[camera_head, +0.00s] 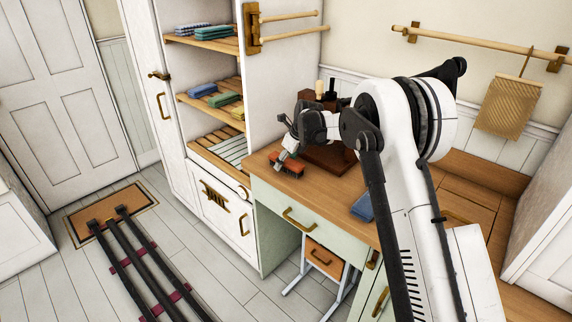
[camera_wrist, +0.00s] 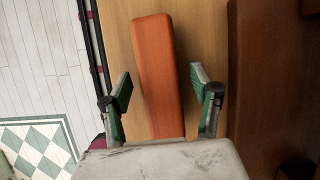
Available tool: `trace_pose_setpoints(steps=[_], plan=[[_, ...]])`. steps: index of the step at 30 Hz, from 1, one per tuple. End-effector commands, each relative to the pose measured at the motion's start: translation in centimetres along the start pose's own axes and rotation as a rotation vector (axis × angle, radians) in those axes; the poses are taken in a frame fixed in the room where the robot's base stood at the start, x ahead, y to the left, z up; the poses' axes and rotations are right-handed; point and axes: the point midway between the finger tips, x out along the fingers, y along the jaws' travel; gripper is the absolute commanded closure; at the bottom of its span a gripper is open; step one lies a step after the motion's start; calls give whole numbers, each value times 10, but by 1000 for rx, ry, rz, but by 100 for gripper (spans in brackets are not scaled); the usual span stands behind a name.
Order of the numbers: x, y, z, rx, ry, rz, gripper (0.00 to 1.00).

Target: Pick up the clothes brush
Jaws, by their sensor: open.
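The clothes brush (camera_wrist: 157,75) has an orange-red wooden back and lies on the wooden counter. In the wrist view it runs lengthwise up the picture, between the two fingers of my gripper (camera_wrist: 160,88). The fingers are open, with a gap on each side of the brush. In the head view the brush (camera_head: 289,162) shows at the counter's left end, and my gripper (camera_head: 284,157) is right at it, tilted down. The near end of the brush is hidden behind the gripper body in the wrist view.
A dark brown wooden box (camera_wrist: 262,90) stands just right of the brush. A blue folded cloth (camera_head: 363,207) lies farther along the counter (camera_head: 335,199). Open shelves (camera_head: 212,100) with folded towels stand at the left. The counter's edge is close to the left of the brush.

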Motion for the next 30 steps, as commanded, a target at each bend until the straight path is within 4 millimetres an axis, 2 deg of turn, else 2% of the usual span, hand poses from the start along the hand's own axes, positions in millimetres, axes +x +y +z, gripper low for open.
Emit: trace_pose_setpoints(steps=[5,17,25,30], plan=[[0,0,0,0,0,0,41],[0,0,0,0,0,0,93],[-1,0,0,0,0,0,93],[-10,0,4,0,0,0,93]])
